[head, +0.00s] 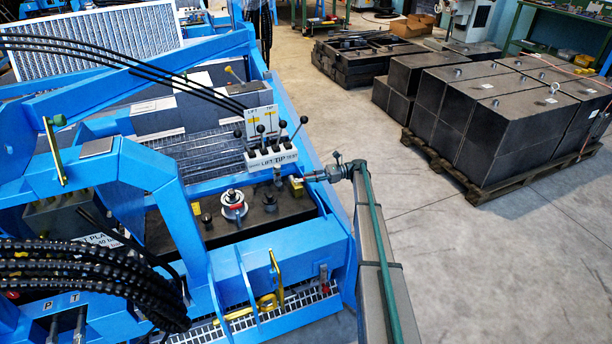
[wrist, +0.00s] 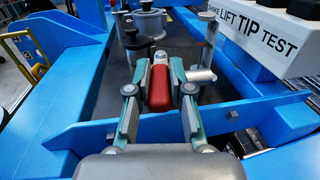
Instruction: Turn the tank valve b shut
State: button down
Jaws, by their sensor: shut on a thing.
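My gripper (wrist: 160,85) has its two fingers around a red handle (wrist: 159,92) with a grey metal end, in the middle of the wrist view. I take this handle to be the tank valve's, but no label b can be read. The fingers press on its left and right sides. In the head view my gripper (head: 306,178) reaches left over the right end of the dark tank top (head: 217,226). Another red handle (head: 323,271) shows lower down, near the blue frame's front corner.
A lever box marked LIFT TIP TEST (head: 271,159) stands close to my gripper; it also shows in the wrist view (wrist: 262,35). A silver filler cap (head: 234,205) is on the tank. Blue frame beams (head: 290,262) surround it. Dark blocks on a pallet (head: 510,115) stand right.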

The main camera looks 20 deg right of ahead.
jog(key=shift+w, duration=0.15)
dwell(0.3)
jog(key=c, duration=1)
grip_release()
jog(key=shift+g, duration=0.3)
jog(key=shift+c, duration=0.2)
jog(key=d, duration=0.7)
jog(key=shift+s+d, duration=0.25)
